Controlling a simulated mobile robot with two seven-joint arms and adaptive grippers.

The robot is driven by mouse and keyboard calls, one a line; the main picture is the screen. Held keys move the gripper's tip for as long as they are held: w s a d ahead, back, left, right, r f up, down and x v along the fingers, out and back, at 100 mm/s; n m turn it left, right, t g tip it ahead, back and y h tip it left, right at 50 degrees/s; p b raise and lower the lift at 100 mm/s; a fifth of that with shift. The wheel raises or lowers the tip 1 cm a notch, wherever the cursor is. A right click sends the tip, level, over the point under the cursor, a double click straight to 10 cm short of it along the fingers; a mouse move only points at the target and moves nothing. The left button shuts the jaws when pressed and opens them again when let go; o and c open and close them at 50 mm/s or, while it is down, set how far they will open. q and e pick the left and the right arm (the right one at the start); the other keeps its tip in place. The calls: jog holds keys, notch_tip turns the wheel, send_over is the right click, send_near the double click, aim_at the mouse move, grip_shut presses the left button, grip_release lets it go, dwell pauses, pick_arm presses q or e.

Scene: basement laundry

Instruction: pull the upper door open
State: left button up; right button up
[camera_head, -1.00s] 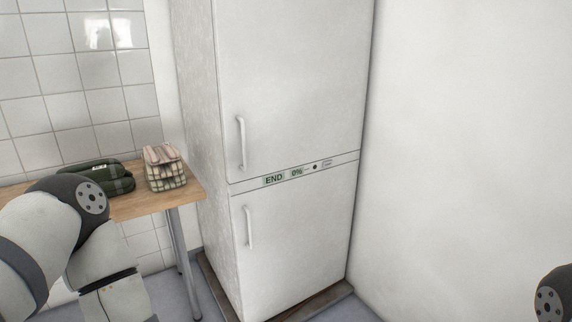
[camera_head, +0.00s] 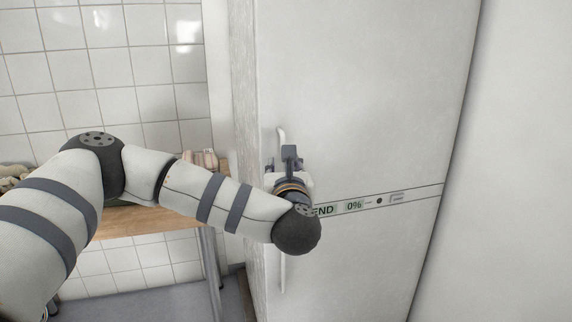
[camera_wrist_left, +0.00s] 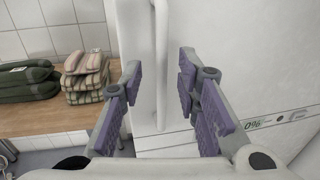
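The upper door (camera_head: 370,90) of the white fridge is shut, its lower edge level with the panel strip. Its white vertical handle (camera_head: 282,138) shows above my left gripper (camera_head: 282,165), which hides the handle's lower part in the head view. In the left wrist view the handle (camera_wrist_left: 161,60) stands between the two purple-padded fingers of my left gripper (camera_wrist_left: 160,95), with a gap on either side. The fingers are open and do not touch it. My right gripper is in neither view.
The lower door's handle (camera_head: 283,275) is partly behind my left arm. A white wall (camera_head: 515,180) is close on the right.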

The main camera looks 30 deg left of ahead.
pick_arm(q)
jog(key=x, duration=0.3)
jog(key=shift+w+a, duration=0.15)
jog(key=shift+w, duration=0.1)
grip_shut()
